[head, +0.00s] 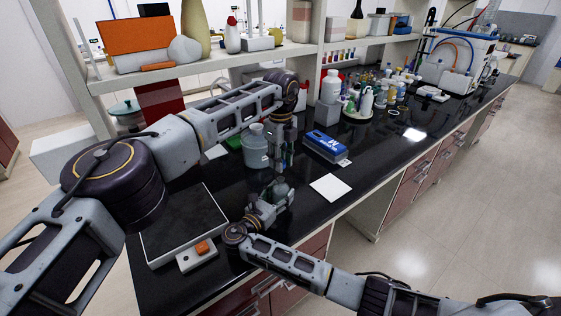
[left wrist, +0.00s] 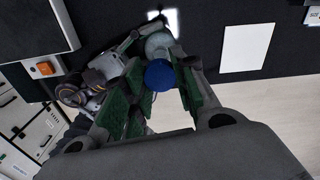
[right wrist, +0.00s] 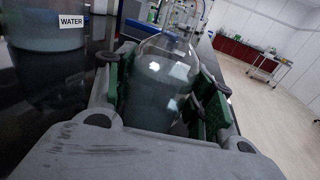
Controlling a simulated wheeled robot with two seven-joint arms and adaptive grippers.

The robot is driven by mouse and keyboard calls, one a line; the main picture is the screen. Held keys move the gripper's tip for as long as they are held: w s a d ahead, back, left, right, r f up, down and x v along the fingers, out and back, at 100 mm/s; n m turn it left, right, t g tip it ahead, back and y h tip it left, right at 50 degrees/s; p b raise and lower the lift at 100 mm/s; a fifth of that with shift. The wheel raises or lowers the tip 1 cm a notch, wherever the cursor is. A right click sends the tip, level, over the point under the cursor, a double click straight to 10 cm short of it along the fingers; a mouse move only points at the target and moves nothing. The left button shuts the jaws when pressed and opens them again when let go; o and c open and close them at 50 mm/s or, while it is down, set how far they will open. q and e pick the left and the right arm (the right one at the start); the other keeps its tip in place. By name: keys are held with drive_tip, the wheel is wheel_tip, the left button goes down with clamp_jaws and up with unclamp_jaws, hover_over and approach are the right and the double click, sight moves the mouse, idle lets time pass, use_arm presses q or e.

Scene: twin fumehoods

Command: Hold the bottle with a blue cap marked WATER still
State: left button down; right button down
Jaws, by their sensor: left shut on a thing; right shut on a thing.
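A clear glass bottle (right wrist: 160,75) with greyish liquid stands between the green pads of my right gripper (right wrist: 168,100), which is shut on its body. Its blue cap (left wrist: 158,75) shows in the left wrist view, between the pads of my left gripper (left wrist: 160,95), which is shut on it from above. In the head view my left gripper (head: 285,155) points down just above my right gripper (head: 283,190). No label is visible on the held bottle. A wide container (right wrist: 45,70) at the left of the right wrist view carries a WATER label (right wrist: 70,22).
The wide container (head: 256,155) stands close behind the grippers in the head view. A blue box (head: 325,146) and a white sheet (head: 330,187) lie to the right. A flat dark plate device (head: 185,225) is at the left. Several small bottles stand farther back.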

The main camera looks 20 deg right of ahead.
drive_tip(key=c, duration=0.5)
unclamp_jaws()
drive_tip(key=shift+v, duration=6)
